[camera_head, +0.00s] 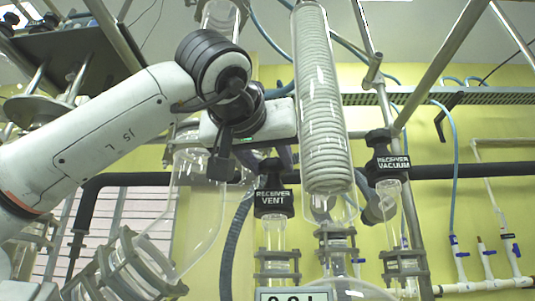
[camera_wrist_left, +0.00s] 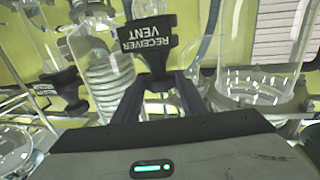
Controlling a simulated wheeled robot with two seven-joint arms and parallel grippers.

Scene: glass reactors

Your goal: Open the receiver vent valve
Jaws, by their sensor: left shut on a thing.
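The receiver vent valve (camera_head: 273,197) has a black labelled body on a clear glass neck, left of the coil condenser in the head view. In the left wrist view the receiver vent valve (camera_wrist_left: 147,36) appears with its label upside down. My left gripper (camera_head: 276,158) reaches in from the left, just above the label. Its two dark fingers (camera_wrist_left: 160,84) are shut on the valve's black top part, one on each side. The fingers partly hide that top part. My right gripper is in neither view.
The glass coil condenser (camera_head: 320,100) stands close on the right of my gripper. The similar receiver vacuum valve (camera_head: 387,158) is further right. A glass vessel (camera_head: 190,215) is at the left, and a black horizontal pipe (camera_head: 465,170) runs behind.

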